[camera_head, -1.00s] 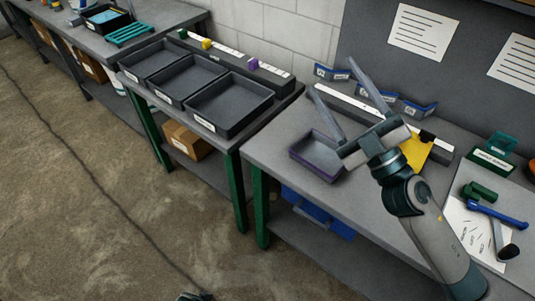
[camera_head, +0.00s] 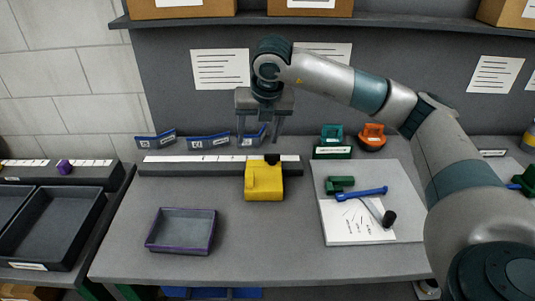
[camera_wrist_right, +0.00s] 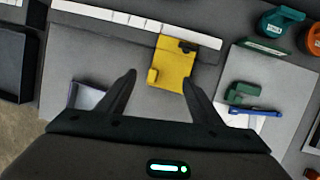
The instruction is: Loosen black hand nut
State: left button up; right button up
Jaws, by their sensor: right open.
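A yellow block (camera_head: 263,182) stands on the workbench against a long dark rail with a white strip. A small black hand nut (camera_head: 272,159) sits at its top right corner; it also shows in the right wrist view (camera_wrist_right: 187,47). My left gripper is not in view.
A purple-rimmed tray (camera_head: 181,231) sits at left front on the workbench (camera_head: 270,240). Blue-labelled holders (camera_head: 208,142) line the back.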

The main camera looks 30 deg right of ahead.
aim_at(272, 155)
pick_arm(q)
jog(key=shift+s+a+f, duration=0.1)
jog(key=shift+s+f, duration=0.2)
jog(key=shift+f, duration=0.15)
pick_arm(e)
jog(key=shift+m+h, duration=0.7)
jog(key=shift+h, duration=0.2)
jog(key=d, duration=0.1)
jog(key=d+r, duration=0.1)
jog(key=d, duration=0.1)
jog(key=d+r, duration=0.1)
jog(key=d, duration=0.1)
jog(key=shift+w+r, duration=0.1)
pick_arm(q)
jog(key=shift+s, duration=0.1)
